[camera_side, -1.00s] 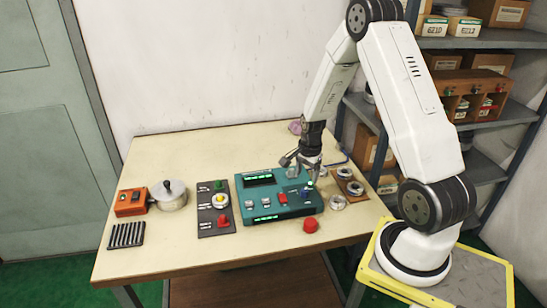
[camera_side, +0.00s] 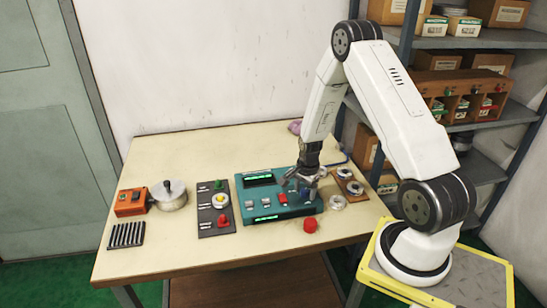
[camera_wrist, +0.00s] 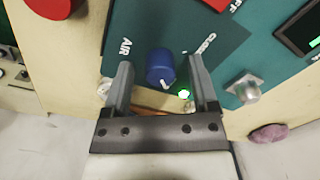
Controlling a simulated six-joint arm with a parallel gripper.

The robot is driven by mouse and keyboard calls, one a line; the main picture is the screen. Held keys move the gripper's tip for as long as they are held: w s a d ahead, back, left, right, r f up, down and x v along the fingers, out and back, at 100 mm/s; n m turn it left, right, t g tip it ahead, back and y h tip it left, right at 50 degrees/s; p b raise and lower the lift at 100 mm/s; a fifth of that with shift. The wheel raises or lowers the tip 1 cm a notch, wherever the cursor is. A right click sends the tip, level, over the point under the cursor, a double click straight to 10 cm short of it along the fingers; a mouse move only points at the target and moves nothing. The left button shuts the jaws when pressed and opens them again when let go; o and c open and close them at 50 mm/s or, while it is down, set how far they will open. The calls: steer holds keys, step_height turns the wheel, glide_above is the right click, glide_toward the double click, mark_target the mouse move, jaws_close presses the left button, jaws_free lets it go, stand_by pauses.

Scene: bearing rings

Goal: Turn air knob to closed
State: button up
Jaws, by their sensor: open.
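The blue air knob (camera_wrist: 160,68) stands on the teal panel beside the printed word AIR in the wrist view. A white mark on it points toward the lower right of that view. A lit green lamp (camera_wrist: 184,93) is close by, and a partly readable label runs up from there. My gripper (camera_wrist: 160,63) is open, with one finger on each side of the knob and a gap showing at both sides. In the side view my gripper (camera_side: 304,180) is low over the right part of the teal panel (camera_side: 252,207) and largely hides the knob.
A red mushroom button (camera_side: 310,225) is at the panel's front right. A metal toggle (camera_wrist: 245,88) and a red switch (camera_side: 282,199) are near the knob. Metal rings (camera_side: 338,202) lie to the right. A dark button plate (camera_side: 216,225) is left of the panel.

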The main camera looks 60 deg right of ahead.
jaws_close()
steer(key=shift+n, duration=0.3)
steer(key=n, duration=0.8)
steer(key=shift+n, duration=0.3)
steer(key=n, duration=0.4)
steer(key=shift+n, duration=0.3)
steer(key=n, duration=0.4)
